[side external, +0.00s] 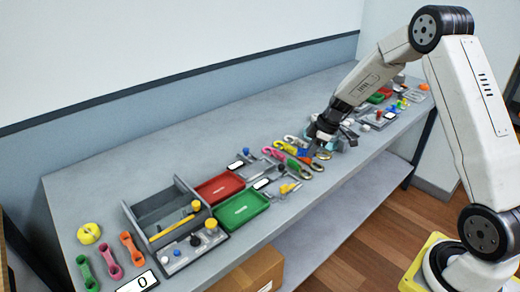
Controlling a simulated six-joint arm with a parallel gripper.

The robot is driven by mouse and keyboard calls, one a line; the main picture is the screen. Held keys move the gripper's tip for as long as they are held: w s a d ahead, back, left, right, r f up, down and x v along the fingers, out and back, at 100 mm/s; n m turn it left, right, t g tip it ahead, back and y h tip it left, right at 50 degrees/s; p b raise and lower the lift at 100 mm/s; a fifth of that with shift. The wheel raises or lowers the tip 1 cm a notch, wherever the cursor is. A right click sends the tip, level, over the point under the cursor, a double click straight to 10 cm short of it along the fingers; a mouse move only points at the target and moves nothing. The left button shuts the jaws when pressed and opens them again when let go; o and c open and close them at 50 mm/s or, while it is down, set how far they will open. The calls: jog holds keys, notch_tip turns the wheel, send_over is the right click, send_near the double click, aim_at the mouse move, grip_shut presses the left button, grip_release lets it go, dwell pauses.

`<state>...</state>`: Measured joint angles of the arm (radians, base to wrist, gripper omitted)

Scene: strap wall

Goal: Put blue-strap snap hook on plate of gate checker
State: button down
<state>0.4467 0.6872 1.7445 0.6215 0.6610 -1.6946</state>
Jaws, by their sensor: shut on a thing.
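My gripper (325,138) is low over the right-centre of the bench, pointing down. It is shut on what looks like the blue-strap snap hook (302,152), though the jaws hide much of the grip. A brass-coloured metal end (323,155) shows just below the jaws. I cannot tell for sure which device is the gate checker. Small grey devices with white displays stand left of the hooks (262,183) and beside my gripper (349,123).
A red tray (219,187) and a green tray (240,208) lie left of the hooks. Beyond them are a grey divided box (160,212) and a panel with knobs (190,247). More trays and small parts crowd the right end. The back strip of bench is clear.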

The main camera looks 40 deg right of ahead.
aim_at(276, 192)
jog(key=w+a+f+n+g, duration=0.1)
jog(key=a+n, duration=0.2)
jog(key=w+a+f+n+g, duration=0.1)
jog(key=a+n, duration=0.2)
jog(key=w+a+f+n+g+y, duration=0.1)
jog(key=a+n, duration=0.2)
jog(key=a, duration=0.1)
jog(key=shift+w, duration=0.3)
jog(key=shift+f, duration=0.2)
jog(key=shift+f, duration=2.95)
jog(key=shift+f, duration=0.2)
jog(key=shift+c, duration=0.7)
grip_release()
jog(key=shift+s, duration=0.1)
jog(key=shift+r, duration=3)
